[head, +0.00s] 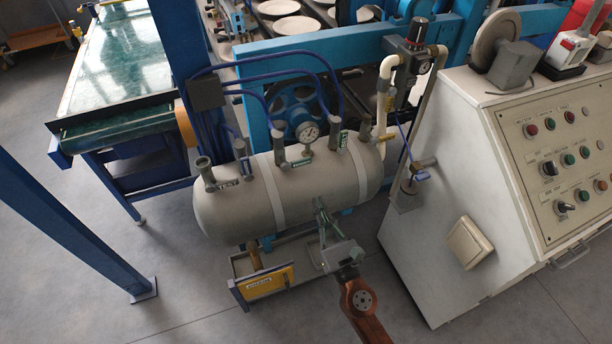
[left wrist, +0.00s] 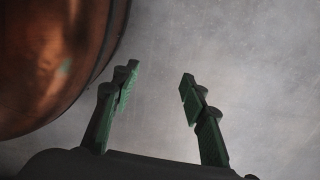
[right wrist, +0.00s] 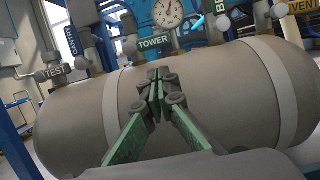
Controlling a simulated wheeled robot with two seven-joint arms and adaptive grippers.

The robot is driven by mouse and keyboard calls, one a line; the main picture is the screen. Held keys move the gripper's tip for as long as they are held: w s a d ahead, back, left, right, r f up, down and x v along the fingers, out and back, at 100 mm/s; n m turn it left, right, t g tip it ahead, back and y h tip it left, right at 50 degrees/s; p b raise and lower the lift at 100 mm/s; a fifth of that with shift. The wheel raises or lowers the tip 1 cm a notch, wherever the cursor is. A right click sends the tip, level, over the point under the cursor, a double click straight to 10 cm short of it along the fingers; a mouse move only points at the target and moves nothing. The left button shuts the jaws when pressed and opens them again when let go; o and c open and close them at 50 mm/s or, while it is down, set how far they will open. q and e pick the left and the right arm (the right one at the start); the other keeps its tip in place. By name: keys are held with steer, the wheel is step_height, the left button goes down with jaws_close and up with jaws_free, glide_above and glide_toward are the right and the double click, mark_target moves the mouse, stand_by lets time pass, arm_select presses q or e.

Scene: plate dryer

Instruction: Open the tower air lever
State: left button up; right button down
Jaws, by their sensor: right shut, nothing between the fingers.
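The grey air tank (head: 235,215) lies across the middle of the head view, with several labelled valve stubs on top. The green TOWER label (right wrist: 153,43) is readable in the right wrist view, beside a grey valve stub (right wrist: 129,38). That stub appears in the head view (head: 279,148), left of the pressure gauge (head: 307,132). I cannot clearly make out its lever position. My right gripper (head: 320,208) is in front of the tank, below the valves. Its fingertips (right wrist: 155,82) are together and empty, below the TOWER label. My left gripper (left wrist: 160,85) is open and empty over bare floor.
Neighbouring labels are TEST (right wrist: 55,71), CAVITY (right wrist: 70,40) and VENT (right wrist: 304,6). Blue hoses (head: 270,75) arch behind the valves. A white control cabinet (head: 440,190) stands right of the tank.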

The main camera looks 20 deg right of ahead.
mark_target(306, 182)
steer(key=shift+w, duration=0.15)
steer(key=p+x, duration=0.1)
steer(key=x, duration=0.7)
steer(key=shift+w+r+p, duration=0.1)
steer(key=shift+w+p, duration=0.15)
steer(key=shift+p, duration=0.1)
steer(key=shift+w+r, duration=0.1)
steer(key=shift+w, duration=0.5)
arm_select(q)
steer(key=s, duration=0.1)
steer(key=s+f, duration=0.2)
steer(key=s, duration=0.1)
steer(key=shift+a, duration=0.1)
steer(key=shift+w, duration=0.15)
arm_select(e)
steer(key=shift+r, duration=0.15)
